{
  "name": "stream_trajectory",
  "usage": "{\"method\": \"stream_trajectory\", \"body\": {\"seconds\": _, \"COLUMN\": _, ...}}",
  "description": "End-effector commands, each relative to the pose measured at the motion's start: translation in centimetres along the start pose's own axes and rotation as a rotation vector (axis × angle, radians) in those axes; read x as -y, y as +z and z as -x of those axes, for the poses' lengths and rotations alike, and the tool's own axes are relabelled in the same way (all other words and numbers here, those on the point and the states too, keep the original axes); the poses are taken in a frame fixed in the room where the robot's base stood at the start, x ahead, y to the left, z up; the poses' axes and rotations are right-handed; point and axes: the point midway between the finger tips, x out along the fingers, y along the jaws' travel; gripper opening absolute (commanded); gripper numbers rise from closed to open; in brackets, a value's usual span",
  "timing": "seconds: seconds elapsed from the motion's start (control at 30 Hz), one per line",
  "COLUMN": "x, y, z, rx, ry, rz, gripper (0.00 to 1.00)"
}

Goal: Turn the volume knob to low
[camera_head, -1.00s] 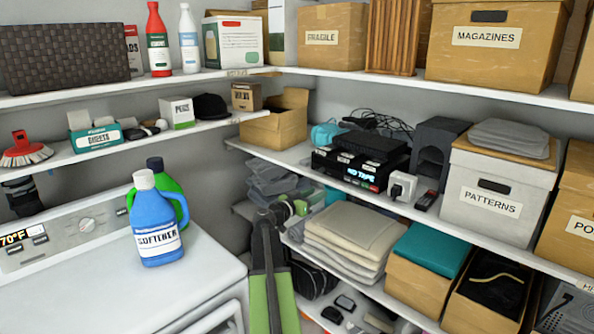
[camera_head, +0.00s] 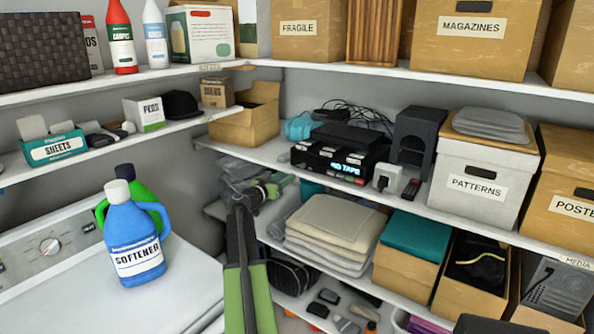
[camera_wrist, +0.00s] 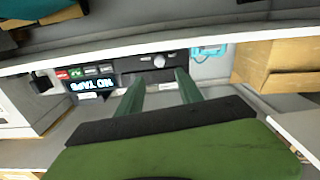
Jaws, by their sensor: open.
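A black tape player (camera_head: 340,163) with a lit "NO TAPE" display stands on the middle shelf. In the wrist view the black front of the player (camera_wrist: 110,78) appears upside down, with a round silver knob (camera_wrist: 159,60) near its right end. Which setting the knob points to is too small to tell. In the head view the knob is not clear. My gripper (camera_head: 277,188) is below and left of the player, in front of the shelf. In the wrist view my gripper (camera_wrist: 159,76) has its two green fingers apart, one either side of the knob's line, with nothing between them.
The white shelf edge (camera_head: 400,208) runs under the player. A grey charger (camera_head: 385,177) and dark remote (camera_head: 411,189) sit right of it, a cardboard box (camera_head: 245,118) to its left. Folded cloths (camera_head: 335,225) lie below. A blue softener bottle (camera_head: 133,240) stands on the washer.

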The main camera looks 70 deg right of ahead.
Motion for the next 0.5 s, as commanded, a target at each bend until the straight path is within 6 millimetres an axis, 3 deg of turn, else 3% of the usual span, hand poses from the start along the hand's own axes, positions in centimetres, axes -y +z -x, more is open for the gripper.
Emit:
{"method": "stream_trajectory", "body": {"seconds": 0.03, "x": 0.2, "y": 0.0, "z": -1.6, "rx": 0.0, "ry": 0.002, "rz": 0.0, "gripper": 0.43}}
{"method": "stream_trajectory", "body": {"seconds": 0.2, "x": 0.2, "y": 0.0, "z": -5.7, "rx": 0.0, "ry": 0.002, "rz": 0.0, "gripper": 0.43}}
{"method": "stream_trajectory", "body": {"seconds": 0.4, "x": 0.1, "y": 0.0, "z": -8.9, "rx": 0.0, "ry": 0.0, "rz": 0.0, "gripper": 0.43}}
{"method": "stream_trajectory", "body": {"seconds": 0.5, "x": 0.1, "y": 0.0, "z": -9.6, "rx": 0.0, "ry": -0.001, "rz": 0.0, "gripper": 0.43}}
